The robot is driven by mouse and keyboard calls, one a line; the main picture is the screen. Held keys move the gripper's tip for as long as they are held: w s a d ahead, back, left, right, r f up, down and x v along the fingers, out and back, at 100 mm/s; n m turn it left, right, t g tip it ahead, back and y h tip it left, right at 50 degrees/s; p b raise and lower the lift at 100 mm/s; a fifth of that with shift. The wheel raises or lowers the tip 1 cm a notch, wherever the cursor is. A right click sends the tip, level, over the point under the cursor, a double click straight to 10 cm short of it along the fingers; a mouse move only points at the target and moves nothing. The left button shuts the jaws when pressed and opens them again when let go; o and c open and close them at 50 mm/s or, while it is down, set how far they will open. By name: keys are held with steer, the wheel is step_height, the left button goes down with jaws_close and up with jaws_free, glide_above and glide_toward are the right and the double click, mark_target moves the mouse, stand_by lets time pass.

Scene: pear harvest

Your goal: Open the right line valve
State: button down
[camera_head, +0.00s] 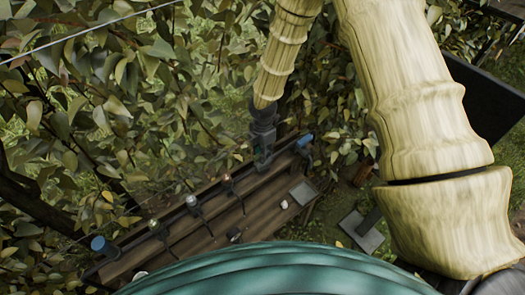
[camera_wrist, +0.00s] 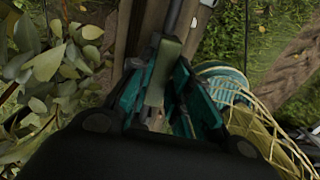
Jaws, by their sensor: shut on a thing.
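My gripper (camera_head: 263,158) is at the right part of a wooden plank rack, between an orange-topped fitting (camera_head: 227,179) and a blue cap (camera_head: 303,142). In the wrist view, the teal fingers of my gripper (camera_wrist: 160,95) are shut on an olive-green valve handle (camera_wrist: 161,72), the right line valve by its place on the rack. The handle lies lengthwise between the fingers, by a dark pipe (camera_wrist: 173,18). In the head view my gripper hides most of this valve. I cannot tell how far the valve is turned.
The rack (camera_head: 205,235) also bears a white-topped fitting (camera_head: 192,201), a green-topped fitting (camera_head: 154,226) and a blue knob (camera_head: 100,243) at its left end. A grey square plate (camera_head: 303,193) lies on it. Leafy branches (camera_head: 80,120) crowd the back and left.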

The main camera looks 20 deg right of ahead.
stand_by(0.4)
steer(key=c, duration=1.3)
jaws_free()
steer(key=shift+r, duration=0.15)
step_height(320, 180, up, 12)
steer(key=shift+f, duration=0.15)
steer(key=s+a+f+m+y+b, duration=0.1)
steer(key=s+a+f+m+y, duration=0.15)
steer(key=s+f+m, duration=0.65)
steer(key=s+d+f+m, duration=0.1)
steer(key=s+f+m, duration=0.3)
steer(key=s, duration=0.4)
steer(key=s+d+f+m+h+b, duration=0.1)
steer(key=s+d+f+m, duration=0.1)
steer(key=s+f+m, duration=0.2)
steer(key=s+d+f+m+h+b, duration=0.1)
steer(key=s+f+m, duration=0.3)
steer(key=s+f, duration=0.4)
steer(key=shift+s+d+f+m, duration=0.1)
steer(key=shift+s+d+m, duration=0.1)
steer(key=shift+s, duration=0.8)
steer(key=shift+s+d+m, duration=0.1)
steer(key=shift+s+d, duration=0.1)
steer(key=shift+s, duration=0.85)
steer(key=shift+s+d+f+m, duration=0.1)
steer(key=shift+s+d, duration=0.1)
steer(key=shift+s, duration=0.8)
